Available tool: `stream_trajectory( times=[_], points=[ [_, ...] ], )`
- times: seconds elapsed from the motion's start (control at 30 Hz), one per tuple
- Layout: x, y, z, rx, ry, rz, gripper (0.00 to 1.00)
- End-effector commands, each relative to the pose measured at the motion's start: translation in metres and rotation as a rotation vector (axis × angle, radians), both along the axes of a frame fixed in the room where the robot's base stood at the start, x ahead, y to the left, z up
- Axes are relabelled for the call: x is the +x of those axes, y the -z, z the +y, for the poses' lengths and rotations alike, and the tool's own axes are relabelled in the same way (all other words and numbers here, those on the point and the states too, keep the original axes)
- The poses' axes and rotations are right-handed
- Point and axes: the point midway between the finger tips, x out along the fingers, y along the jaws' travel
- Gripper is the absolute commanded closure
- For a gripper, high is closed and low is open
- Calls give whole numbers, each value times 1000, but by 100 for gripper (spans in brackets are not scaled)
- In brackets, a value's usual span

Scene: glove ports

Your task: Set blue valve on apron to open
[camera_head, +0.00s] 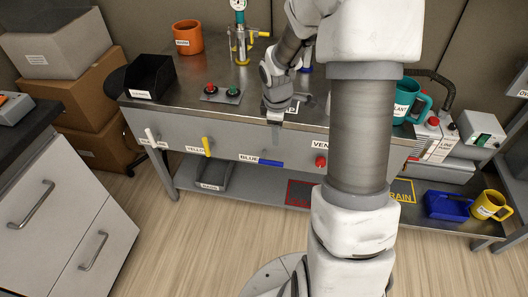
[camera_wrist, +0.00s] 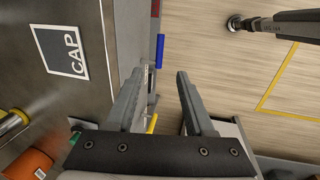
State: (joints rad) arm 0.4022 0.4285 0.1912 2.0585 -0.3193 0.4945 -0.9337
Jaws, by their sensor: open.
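The blue valve handle (camera_head: 270,163) lies horizontal on the front apron (camera_head: 225,133) of the steel bench, to the right of its BLUE label (camera_head: 248,158). In the wrist view the blue handle (camera_wrist: 160,51) shows beyond the fingertips, between their lines. My arm hides part of the apron's right side.
On the apron are a white handle (camera_head: 151,137), a yellow handle (camera_head: 207,147) and a red knob (camera_head: 321,161). Floor in front is clear.

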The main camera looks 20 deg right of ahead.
Motion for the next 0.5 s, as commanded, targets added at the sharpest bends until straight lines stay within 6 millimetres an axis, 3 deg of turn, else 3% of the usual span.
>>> stream_trajectory(
  times=[0.27, 0.5],
  points=[
    [5, 33, -3, 2, -12, 6, 47],
    [13, 85, -9, 2, -10, 7, 47]
  ],
)
